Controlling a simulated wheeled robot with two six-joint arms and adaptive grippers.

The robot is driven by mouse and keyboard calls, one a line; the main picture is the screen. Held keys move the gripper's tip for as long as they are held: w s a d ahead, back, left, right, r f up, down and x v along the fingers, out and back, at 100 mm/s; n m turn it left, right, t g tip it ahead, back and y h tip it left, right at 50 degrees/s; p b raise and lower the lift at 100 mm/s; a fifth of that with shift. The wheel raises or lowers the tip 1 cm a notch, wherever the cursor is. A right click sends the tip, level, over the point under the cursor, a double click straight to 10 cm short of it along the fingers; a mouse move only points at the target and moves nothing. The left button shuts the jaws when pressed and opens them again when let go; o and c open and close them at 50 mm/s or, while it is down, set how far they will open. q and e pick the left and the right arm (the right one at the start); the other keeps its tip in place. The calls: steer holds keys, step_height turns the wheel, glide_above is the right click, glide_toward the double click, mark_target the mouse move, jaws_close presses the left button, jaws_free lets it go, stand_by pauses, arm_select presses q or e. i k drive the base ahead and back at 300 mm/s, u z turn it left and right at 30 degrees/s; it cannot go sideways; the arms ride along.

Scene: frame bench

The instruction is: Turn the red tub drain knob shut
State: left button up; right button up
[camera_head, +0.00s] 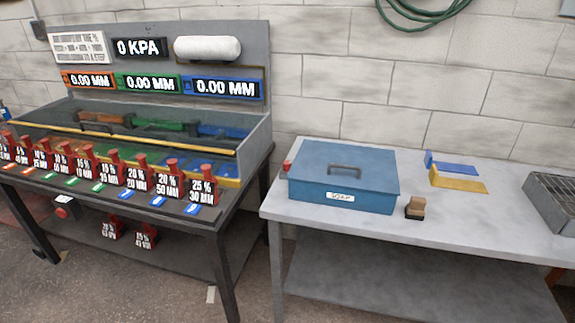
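A blue tub (340,179) with a closed lid and a white label reading "SOAK" stands on the right bench. A small red knob (287,166) shows at the tub's left side, near the bench's left end. It is too small to tell which way it is turned. A dark handle (344,169) sits on top of the tub's lid. Neither of my grippers is in view.
The right grey bench (450,235) has bare room at its front. A brush-like block (415,208), blue and yellow pieces (456,180) and a metal grate tray (555,195) lie there. The left bench (215,215) holds several red labelled weights, with a gap between benches.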

mark_target(286, 164)
steer(key=u, duration=1.6)
steer(key=i, duration=1.45)
steer(key=z, duration=2.95)
